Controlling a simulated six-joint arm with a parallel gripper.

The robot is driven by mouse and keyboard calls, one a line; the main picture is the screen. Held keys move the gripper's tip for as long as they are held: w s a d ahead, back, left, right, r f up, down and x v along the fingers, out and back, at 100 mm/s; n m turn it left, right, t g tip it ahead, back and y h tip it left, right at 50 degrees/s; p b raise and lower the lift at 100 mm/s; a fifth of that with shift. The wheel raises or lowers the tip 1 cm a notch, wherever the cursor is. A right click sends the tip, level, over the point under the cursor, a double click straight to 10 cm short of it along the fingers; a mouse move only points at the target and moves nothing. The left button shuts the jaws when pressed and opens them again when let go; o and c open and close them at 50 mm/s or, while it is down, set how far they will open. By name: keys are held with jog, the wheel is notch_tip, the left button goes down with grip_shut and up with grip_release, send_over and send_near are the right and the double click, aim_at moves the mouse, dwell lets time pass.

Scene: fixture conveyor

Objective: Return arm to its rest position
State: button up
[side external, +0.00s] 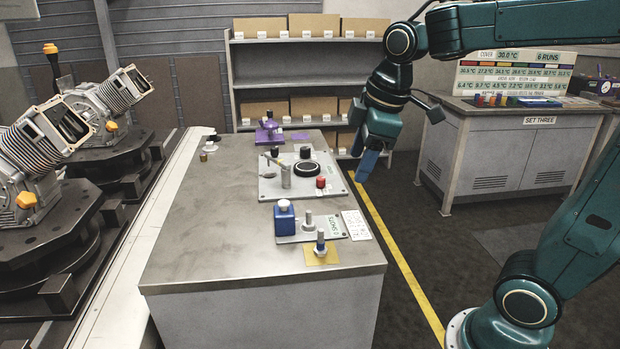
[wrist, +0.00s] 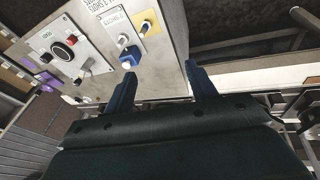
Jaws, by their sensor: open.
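My gripper (side external: 366,165) hangs from the raised arm just past the right edge of the grey worktable (side external: 210,240), with its fingers pointing down. In the wrist view my gripper (wrist: 160,85) shows two blue fingers spread wide apart with nothing between them. The fingers touch nothing that I can see. On the worktable are a fixture plate with a black round dial (side external: 307,168) and a red knob (side external: 321,182), and a smaller plate with a blue block (side external: 284,218). A metal post stands on a yellow pad (side external: 318,255) near the front.
Two engine-like units (side external: 40,140) stand on a dark conveyor at the left. Shelves with boxes (side external: 290,110) stand behind the table. A grey cabinet labelled SET THREE (side external: 500,155) is at the right. The floor between table and cabinet, with a yellow line (side external: 400,260), is clear.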

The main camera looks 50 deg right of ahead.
jog(key=s+a+f+m+t, duration=0.2)
jog(key=s+m, duration=0.5)
jog(key=s, duration=0.5)
jog(key=shift+s+a+f+m, duration=0.35)
jog(key=shift+a+f, duration=0.1)
jog(key=shift+a, duration=0.15)
